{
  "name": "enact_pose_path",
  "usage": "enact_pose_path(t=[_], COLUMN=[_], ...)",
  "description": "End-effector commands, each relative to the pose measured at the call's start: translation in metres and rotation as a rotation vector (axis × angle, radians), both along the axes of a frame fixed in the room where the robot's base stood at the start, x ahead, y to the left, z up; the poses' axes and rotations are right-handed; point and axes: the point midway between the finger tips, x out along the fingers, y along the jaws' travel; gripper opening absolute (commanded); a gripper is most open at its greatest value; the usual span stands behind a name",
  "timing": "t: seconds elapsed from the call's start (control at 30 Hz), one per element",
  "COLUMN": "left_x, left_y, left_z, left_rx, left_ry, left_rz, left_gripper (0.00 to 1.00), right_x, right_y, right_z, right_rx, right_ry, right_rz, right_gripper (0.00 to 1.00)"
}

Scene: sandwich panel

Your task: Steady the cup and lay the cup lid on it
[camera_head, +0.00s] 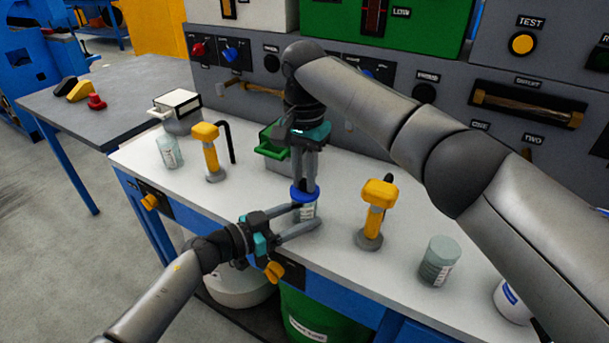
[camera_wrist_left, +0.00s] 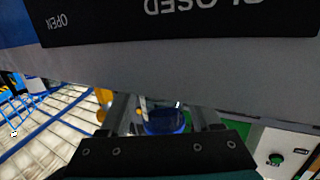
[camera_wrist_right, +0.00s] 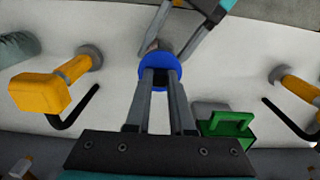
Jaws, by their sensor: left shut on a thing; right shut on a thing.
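My left gripper (camera_head: 308,218) is shut around the cup from the front left, one finger on each side. The blue cup lid (camera_head: 303,194) is at the cup's top, and it also shows in the right wrist view (camera_wrist_right: 172,70). My right gripper (camera_head: 304,187) points down from above and is shut on the lid. Whether the lid touches the rim all round is hidden by the fingers. The left wrist view shows the blue lid (camera_wrist_left: 163,121) between my left fingers.
Yellow-handled levers stand left (camera_head: 209,153) and right (camera_head: 374,215) of the cup. A green-topped box (camera_head: 270,148) is behind it. A grey-green jar (camera_head: 437,260) stands at the right, another jar (camera_head: 169,151) at the left. The control panel closes off the back.

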Motion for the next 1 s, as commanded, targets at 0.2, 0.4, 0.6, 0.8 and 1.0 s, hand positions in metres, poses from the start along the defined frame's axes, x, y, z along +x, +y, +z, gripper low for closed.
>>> enact_pose_path(t=[0.2,0.4,0.6,0.8,1.0], left_x=[-0.0002,-0.0002,-0.0002,-0.0002,-0.0002], left_y=[0.0000,0.0000,0.0001,0.0001,0.0001], left_z=[-0.0005,-0.0005,-0.0005,-0.0005,-0.0005], left_rx=[0.001,0.001,0.001,0.001,0.001], left_ry=[0.001,0.001,0.001,0.001,0.001], left_rz=[0.000,0.000,0.000,0.000,0.000], left_gripper=[0.46,0.46,0.46,0.46,0.46], right_x=[0.0001,0.0001,0.0002,0.0001,0.0001], right_y=[0.0002,0.0002,0.0001,0.0000,0.0000], right_z=[0.0003,0.0004,0.0003,0.0003,0.0001], right_rx=[0.000,0.000,0.000,0.000,0.000], right_ry=[-0.001,-0.001,-0.001,-0.001,0.000], right_rz=[0.000,0.000,0.000,0.000,0.000], right_gripper=[0.00,0.30,0.53,0.56,0.77])
